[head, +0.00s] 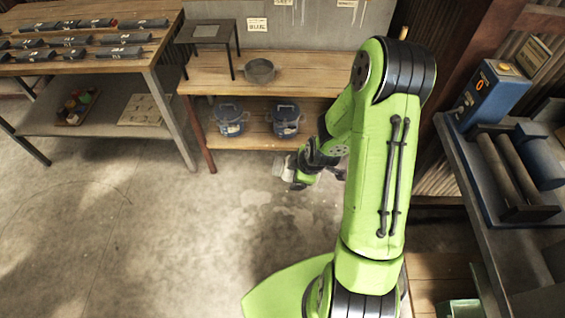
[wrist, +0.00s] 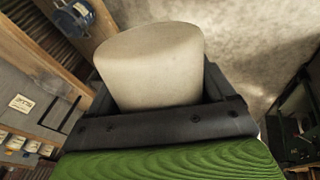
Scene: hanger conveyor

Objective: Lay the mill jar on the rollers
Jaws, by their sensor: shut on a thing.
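My gripper (head: 288,168) hangs low in front of the wooden bench, over the concrete floor. It is shut on a pale, off-white cylinder, the mill jar (wrist: 152,68), which fills the wrist view between the dark fingers. Only a small pale part of the jar (head: 279,167) shows in the head view; the rest is hidden by the gripper. The rollers (head: 502,168) are two dark parallel bars in a blue frame on the grey bench at the right, well away from my gripper.
A blue box (head: 492,92) with an orange light stands behind the rollers, and a blue cylinder (head: 540,163) lies beside them. The wooden bench (head: 210,75) holds a grey bowl (head: 259,70), with two blue lidded pots (head: 230,119) on its lower shelf. The floor at left is clear.

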